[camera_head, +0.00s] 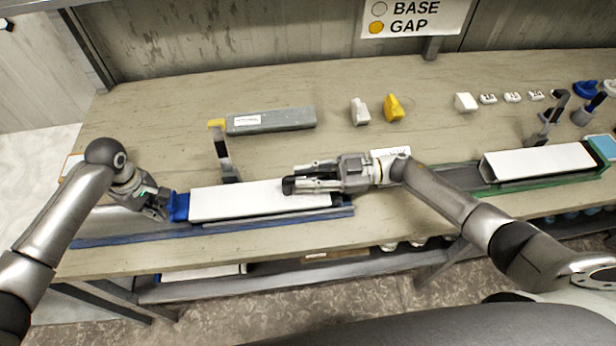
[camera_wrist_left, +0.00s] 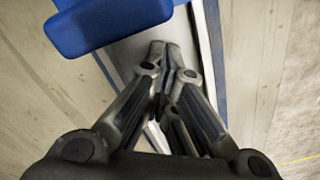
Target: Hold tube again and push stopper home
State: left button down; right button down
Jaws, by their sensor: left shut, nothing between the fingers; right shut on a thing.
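A long white tube (camera_head: 250,199) lies in a blue-edged cradle (camera_head: 110,239) at the front of the bench. A blue stopper (camera_head: 179,207) is at the tube's left end; it also shows at the top of the left wrist view (camera_wrist_left: 110,22). Whether it is fully seated I cannot tell. My left gripper (camera_head: 162,208) is just left of the stopper, shut and empty; in the left wrist view its fingertips (camera_wrist_left: 167,52) meet beside and below the stopper. My right gripper (camera_head: 290,186) is shut on the tube towards its right end, its fingers hiding part of it.
A grey labelled block (camera_head: 270,121), a white piece (camera_head: 360,111) and a yellow piece (camera_head: 393,107) lie further back. A second white tube (camera_head: 540,162) sits in a green cradle at right. The middle bench is clear.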

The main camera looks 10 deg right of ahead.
pick_arm(q)
notch_tip(320, 180, up, 9)
jog(key=shift+a+f, duration=0.15)
jog(key=shift+a, duration=0.05)
dwell(0.5)
jog(key=shift+w, duration=0.15)
jog(key=shift+a+f, duration=0.4)
jog(key=shift+f, duration=0.65)
jog(key=shift+a+f, duration=0.4)
jog(key=shift+f, duration=0.6)
jog(key=shift+a+f, duration=0.4)
jog(key=shift+f, duration=0.65)
jog(key=shift+f, duration=0.2)
jog(key=shift+f, duration=0.8)
jog(key=shift+d, duration=0.15)
